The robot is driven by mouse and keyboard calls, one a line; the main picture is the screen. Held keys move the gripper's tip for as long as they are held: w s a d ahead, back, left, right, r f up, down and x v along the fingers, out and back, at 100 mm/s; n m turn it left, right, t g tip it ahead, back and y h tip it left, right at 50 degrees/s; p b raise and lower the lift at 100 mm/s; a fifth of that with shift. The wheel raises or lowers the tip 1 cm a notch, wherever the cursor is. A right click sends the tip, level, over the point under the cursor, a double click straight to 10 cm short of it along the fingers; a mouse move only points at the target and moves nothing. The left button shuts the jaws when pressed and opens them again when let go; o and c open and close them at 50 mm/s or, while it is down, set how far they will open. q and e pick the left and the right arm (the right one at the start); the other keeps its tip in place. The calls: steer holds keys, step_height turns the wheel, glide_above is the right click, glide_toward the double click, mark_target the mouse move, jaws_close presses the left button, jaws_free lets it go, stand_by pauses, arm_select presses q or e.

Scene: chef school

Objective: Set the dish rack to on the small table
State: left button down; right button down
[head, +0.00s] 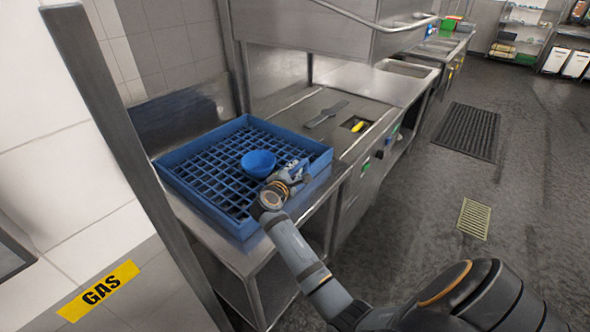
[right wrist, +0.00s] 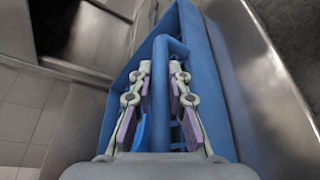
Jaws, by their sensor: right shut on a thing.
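The dish rack (head: 287,134) is a blue square tray with a grid floor. In the head view it lies flat on a steel table (head: 245,262) at the left, which looks like the small table. My right gripper (head: 298,168) is at the rack's near right rim and is shut on it. The right wrist view shows the blue rim of the rack (right wrist: 205,75) running between the fingers of the gripper (right wrist: 160,75). A blue bowl (head: 258,163) sits inside the rack, just left of the gripper. My left gripper is not in view.
A steel counter (head: 310,107) with a dark flat utensil (head: 326,114) adjoins the table behind the rack. A grey upright post (head: 130,150) stands at the left, by a tiled wall with a yellow GAS sign (head: 98,291).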

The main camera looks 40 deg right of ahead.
steer(key=shift+f, duration=0.25)
steer(key=c, duration=1.6)
jaws_free()
steer(key=shift+s+a, duration=0.1)
steer(key=o, duration=0.3)
steer(key=shift+a+r, duration=0.2)
steer(key=shift+r, duration=0.05)
